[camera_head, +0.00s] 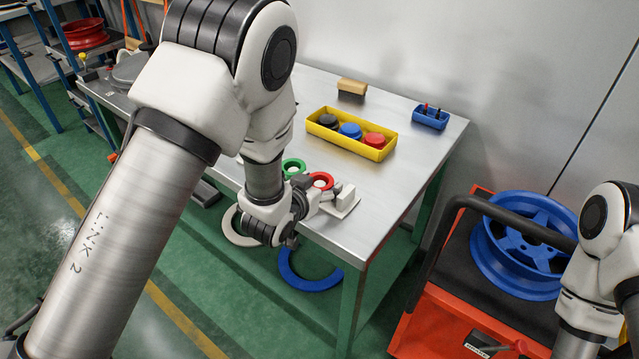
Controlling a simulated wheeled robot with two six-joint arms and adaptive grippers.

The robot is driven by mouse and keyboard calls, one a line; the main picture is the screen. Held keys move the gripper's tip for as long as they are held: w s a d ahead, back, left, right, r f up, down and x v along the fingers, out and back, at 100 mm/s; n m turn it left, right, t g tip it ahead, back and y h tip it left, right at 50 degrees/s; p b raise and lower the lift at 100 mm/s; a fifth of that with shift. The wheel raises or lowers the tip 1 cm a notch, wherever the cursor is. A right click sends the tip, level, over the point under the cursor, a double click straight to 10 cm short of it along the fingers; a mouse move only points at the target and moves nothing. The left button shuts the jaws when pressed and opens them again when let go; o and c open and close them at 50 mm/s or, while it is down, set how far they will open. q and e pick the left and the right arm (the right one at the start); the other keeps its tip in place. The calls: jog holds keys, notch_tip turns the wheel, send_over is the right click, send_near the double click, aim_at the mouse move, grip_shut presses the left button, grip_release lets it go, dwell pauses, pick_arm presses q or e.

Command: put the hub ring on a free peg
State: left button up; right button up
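A green ring (293,167) and a red ring (321,180) lie near the front edge of the metal table, each around a pale centre that looks like a peg. My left gripper (336,191) is low over the table edge, just right of the red ring and over a pale plate (342,207). Its fingers are small and partly overlapped, so I cannot tell whether they are open or hold anything. My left arm hides part of the ring area. I cannot tell which ring is the hub ring. My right arm shows at the right edge; its gripper is out of view.
A yellow tray (324,134) holds black, blue and red round caps. A brush (352,87) and a small blue holder (431,116) stand behind. A red cart (437,321) carries a blue wheel (517,238).

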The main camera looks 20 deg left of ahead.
pick_arm(q)
jog(key=shift+s+r, duration=0.25)
jog(key=shift+r, duration=0.05)
jog(key=v, duration=0.8)
jog(key=shift+s, duration=0.15)
jog(key=s+a+f+g+p, duration=0.2)
jog(key=s+f, duration=0.4)
jog(key=s, duration=0.3)
jog(key=s+a+f+n+g+y+p, duration=0.1)
jog(key=s+f+g+p, duration=0.3)
jog(key=s, duration=0.5)
jog(key=s+a+f+n+g+y+p, duration=0.1)
jog(key=s+a+f+g+p, duration=0.2)
jog(key=s+f+g, duration=0.4)
notch_tip(320, 180, down, 3)
jog(key=shift+s+r, duration=0.1)
jog(key=shift+s, duration=1.1)
